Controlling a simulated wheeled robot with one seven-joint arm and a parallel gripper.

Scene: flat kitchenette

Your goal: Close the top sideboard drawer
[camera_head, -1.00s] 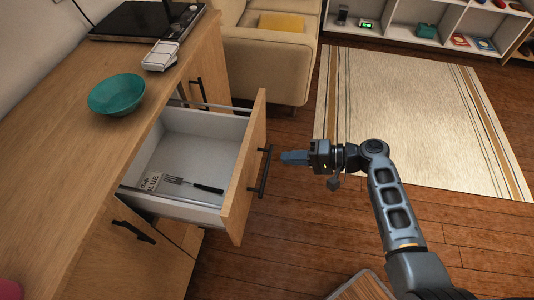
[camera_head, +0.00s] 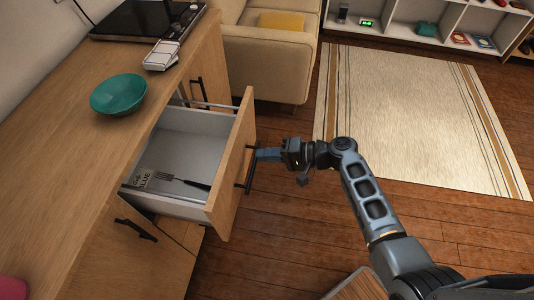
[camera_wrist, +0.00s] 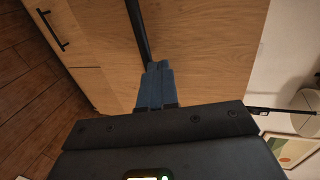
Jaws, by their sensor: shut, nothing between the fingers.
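The top sideboard drawer (camera_head: 232,165) is pulled part way out of the wooden sideboard (camera_head: 90,200). A fork with a dark handle (camera_head: 185,181) and a small printed card (camera_head: 142,179) lie inside it. My gripper (camera_head: 258,154) is shut and empty, pointing left at the drawer front. Its fingertips are at the black bar handle (camera_head: 250,168). In the wrist view the shut fingers (camera_wrist: 157,68) meet the end of the handle (camera_wrist: 138,30) against the wooden front. I cannot tell whether they press on the handle or the panel.
A teal bowl (camera_head: 118,94), a white device (camera_head: 161,55) and a black turntable-like unit (camera_head: 150,20) stand on the sideboard top. A beige sofa (camera_head: 265,60) is beyond the drawer. The floor right of the drawer is open, with a striped rug (camera_head: 420,120).

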